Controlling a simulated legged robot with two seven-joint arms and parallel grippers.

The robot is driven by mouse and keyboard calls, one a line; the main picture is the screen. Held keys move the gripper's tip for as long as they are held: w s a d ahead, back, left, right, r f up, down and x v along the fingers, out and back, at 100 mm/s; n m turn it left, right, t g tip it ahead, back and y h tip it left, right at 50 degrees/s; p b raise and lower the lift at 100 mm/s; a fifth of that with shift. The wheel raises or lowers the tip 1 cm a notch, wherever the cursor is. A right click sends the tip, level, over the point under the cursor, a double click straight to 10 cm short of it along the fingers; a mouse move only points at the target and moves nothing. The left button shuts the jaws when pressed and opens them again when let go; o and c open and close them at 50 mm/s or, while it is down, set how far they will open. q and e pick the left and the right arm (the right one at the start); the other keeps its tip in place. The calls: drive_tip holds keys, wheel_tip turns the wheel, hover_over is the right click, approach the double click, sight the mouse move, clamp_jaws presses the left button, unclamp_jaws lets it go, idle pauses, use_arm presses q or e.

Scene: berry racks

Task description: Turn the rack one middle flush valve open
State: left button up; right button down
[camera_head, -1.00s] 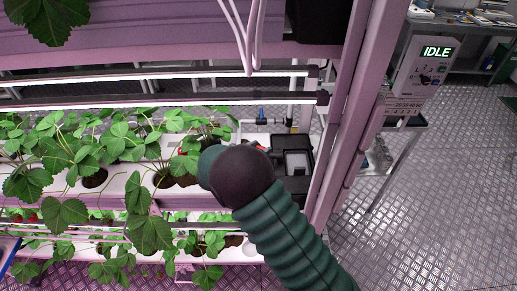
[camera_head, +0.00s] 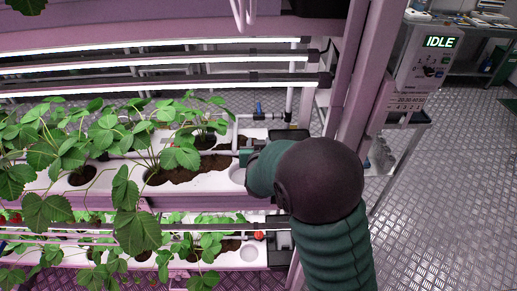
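The rack (camera_head: 345,90) fills the left and middle of the view. A small blue-handled valve (camera_head: 259,108) stands on white piping at the right end of the middle trough. Whether it is the flush valve I cannot tell. My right arm rises from the bottom and bends left at the trough's right end. Only a small dark green part of my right gripper (camera_head: 247,157) shows past the wrist, low in front of the blue handle and apart from it in the picture. Its fingers and anything between them are hidden. My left gripper is out of view.
Strawberry plants (camera_head: 140,225) fill the white middle trough (camera_head: 215,190) and the one below. A dark box (camera_head: 290,134) at the trough end is partly hidden by my arm. Lit bars (camera_head: 200,90) cross above. A console (camera_head: 425,70) reading IDLE stands right; metal floor (camera_head: 450,200) is open.

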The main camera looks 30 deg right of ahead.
drive_tip(key=shift+s+a+f+y, duration=0.1)
drive_tip(key=shift+s+f+y, duration=0.05)
drive_tip(key=shift+f+y, duration=0.2)
drive_tip(key=c, duration=1.1)
unclamp_jaws()
drive_tip(key=shift+o, duration=1.3)
drive_tip(key=shift+r, duration=0.2)
drive_tip(key=shift+r, duration=0.1)
